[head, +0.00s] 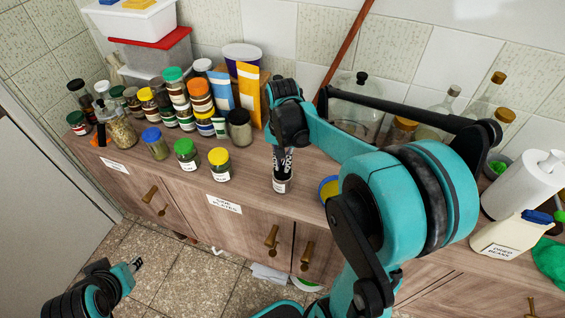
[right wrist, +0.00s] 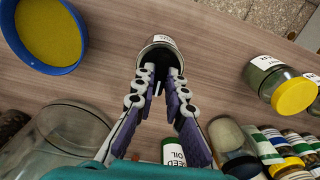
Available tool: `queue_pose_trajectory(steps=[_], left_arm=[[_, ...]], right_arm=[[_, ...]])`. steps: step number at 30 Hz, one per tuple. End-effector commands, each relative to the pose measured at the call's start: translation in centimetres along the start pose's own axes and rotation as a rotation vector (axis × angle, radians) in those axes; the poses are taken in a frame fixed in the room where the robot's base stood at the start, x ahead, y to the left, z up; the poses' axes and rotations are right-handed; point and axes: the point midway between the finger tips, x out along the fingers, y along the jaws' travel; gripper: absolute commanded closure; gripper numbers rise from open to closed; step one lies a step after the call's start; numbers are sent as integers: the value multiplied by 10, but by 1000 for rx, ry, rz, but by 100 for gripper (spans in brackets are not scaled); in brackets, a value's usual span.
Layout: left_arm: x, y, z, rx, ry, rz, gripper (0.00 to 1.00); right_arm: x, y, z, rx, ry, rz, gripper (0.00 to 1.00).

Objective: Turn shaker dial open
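The shaker (head: 281,185), a small jar with a white label and a dark top, stands upright near the counter's front edge. It also shows in the right wrist view (right wrist: 160,44). My right gripper (head: 283,163) points down at it from above. In the right wrist view its fingertips (right wrist: 160,80) sit close on either side of the dark top. The dial's setting is hidden, and I cannot see whether the fingers press on it or stand slightly apart. My left gripper (head: 135,265) is low at the left, over the floor and away from the counter; its finger gap is unclear.
Green-lidded (head: 186,154) and yellow-lidded (head: 219,164) jars stand left of the shaker. Several spice jars and bottles crowd behind them. A blue-rimmed bowl (right wrist: 74,62) and a large glass jar (right wrist: 62,135) are close by. A paper roll (head: 525,184) stands at the right.

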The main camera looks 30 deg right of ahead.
Motion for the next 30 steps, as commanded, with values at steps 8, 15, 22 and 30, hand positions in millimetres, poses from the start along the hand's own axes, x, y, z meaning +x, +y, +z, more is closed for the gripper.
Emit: queue_pose_trajectory(steps=[8,15,22,30], left_arm=[[-7,0,-5,0,0,0,67],[-14,0,-10,0,0,0,67],[-12,0,-9,0,0,0,67],[-12,0,-9,0,0,0,67]], right_arm=[[-2,0,0,126,0,0,100],[-1,0,0,348,0,0,100],[0,0,0,346,0,0,100],[0,0,0,344,0,0,100]])
